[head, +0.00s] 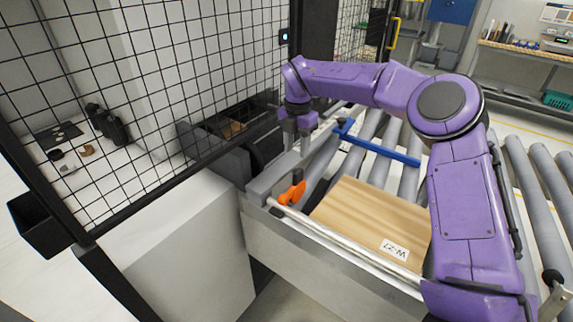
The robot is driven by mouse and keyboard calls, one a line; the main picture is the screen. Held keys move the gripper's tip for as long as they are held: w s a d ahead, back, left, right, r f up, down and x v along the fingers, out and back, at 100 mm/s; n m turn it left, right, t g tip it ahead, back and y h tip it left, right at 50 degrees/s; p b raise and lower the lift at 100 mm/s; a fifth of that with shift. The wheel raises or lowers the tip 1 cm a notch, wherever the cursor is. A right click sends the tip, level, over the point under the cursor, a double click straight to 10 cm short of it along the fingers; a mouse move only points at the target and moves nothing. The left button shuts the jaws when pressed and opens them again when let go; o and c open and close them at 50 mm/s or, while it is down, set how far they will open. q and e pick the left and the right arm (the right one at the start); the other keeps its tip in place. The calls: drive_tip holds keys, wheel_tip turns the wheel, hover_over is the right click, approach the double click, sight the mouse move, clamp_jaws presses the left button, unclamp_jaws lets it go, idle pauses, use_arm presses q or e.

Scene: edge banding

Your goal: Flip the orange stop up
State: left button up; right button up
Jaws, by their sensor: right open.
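The orange stop (291,194) sits at the near rail of the roller conveyor, by the left end of the wooden panel. It looks tilted and low against the rail; its exact angle is hard to tell. My right gripper (299,146) hangs from the purple arm that comes in from the right. It points down above and beyond the stop, apart from it, and is open with nothing visible between its fingers. My left gripper is not in the head view.
A wooden panel (368,218) with a label reading W-27 lies on the conveyor rollers (410,178). A blue bar (375,148) crosses the rollers behind it. A black mesh fence (205,75) and a white cabinet (185,255) stand to the left.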

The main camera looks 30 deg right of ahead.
sight(297, 170)
drive_tip(key=f, duration=0.1)
drive_tip(key=s+f+p, duration=0.2)
drive_tip(key=f, duration=0.1)
drive_tip(key=shift+s+f, duration=0.1)
drive_tip(key=f, duration=0.2)
drive_tip(key=w+f+p, duration=0.1)
drive_tip(key=f, duration=0.1)
drive_tip(key=shift+w+f, duration=0.1)
drive_tip(key=shift+f, duration=0.3)
drive_tip(key=shift+w+f, duration=0.1)
drive_tip(key=shift+f, duration=0.2)
drive_tip(key=shift+s+r, duration=0.15)
drive_tip(key=shift+s, duration=0.25)
drive_tip(key=shift+c, duration=0.3)
drive_tip(key=c, duration=0.5)
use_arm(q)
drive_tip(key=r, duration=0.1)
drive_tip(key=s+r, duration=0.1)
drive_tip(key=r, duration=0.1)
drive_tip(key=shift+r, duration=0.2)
use_arm(e)
drive_tip(key=shift+w, duration=0.1)
clamp_jaws()
